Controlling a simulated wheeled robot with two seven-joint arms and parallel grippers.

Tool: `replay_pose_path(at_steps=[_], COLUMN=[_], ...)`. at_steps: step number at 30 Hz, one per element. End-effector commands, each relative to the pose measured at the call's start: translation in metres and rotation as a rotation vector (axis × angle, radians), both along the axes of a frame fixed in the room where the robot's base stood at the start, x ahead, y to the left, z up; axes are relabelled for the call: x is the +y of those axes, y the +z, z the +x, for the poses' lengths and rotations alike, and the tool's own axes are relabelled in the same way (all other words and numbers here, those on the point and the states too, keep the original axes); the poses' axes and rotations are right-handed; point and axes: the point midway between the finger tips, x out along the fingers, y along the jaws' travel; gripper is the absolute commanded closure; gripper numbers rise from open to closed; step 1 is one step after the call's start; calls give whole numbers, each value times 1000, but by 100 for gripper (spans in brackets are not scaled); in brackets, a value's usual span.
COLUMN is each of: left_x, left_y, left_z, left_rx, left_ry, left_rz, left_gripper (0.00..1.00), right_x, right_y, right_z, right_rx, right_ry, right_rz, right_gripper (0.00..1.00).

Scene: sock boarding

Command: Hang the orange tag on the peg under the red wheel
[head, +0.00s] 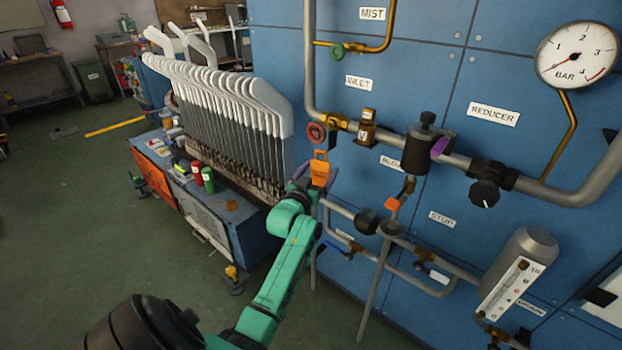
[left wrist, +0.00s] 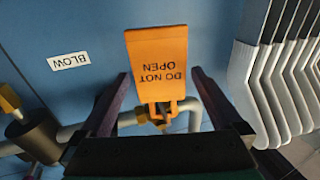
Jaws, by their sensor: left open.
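The orange tag (head: 320,172) stands upright just below the red wheel (head: 316,132), against the pipework on the blue panel. In the left wrist view the tag (left wrist: 158,52) shows its words "DO NOT OPEN" upside down, with its hook end near a brass fitting. My left gripper (head: 316,178) is at the tag from below. Its dark purple fingers (left wrist: 158,76) are spread on either side of the tag, with gaps visible. The peg is hidden or too small to make out, so I cannot tell how the tag is held. My right gripper is out of view.
A grey pipe (head: 309,60) runs down to the red wheel. A brass valve (head: 366,130) and a black regulator (head: 420,150) are to its right. A rack of white sock boards (head: 225,90) stands close on the left. Open floor (head: 60,220) lies further left.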

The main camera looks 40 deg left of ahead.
Motion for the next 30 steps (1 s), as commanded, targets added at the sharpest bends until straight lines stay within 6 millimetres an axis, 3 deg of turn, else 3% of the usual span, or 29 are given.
replay_pose_path(at_steps=[15, 19, 26, 29, 30], left_x=[-35, -38, -39, -41, -45], left_y=[-9, -8, -7, -19, -33], left_z=[-120, -131, -131, -129, -126], left_rx=[3, 1, -1, 28, 61], left_ry=[1, 1, 1, -6, -14], left_rz=[-1, 1, 1, -8, -18], left_gripper=[0, 0, 0, 0, 0], right_x=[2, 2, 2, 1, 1], right_y=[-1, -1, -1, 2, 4], right_z=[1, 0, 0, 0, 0], right_rx=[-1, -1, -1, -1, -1], right_ry=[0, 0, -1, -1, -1], right_rz=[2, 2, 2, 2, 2], right_gripper=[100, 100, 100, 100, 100])
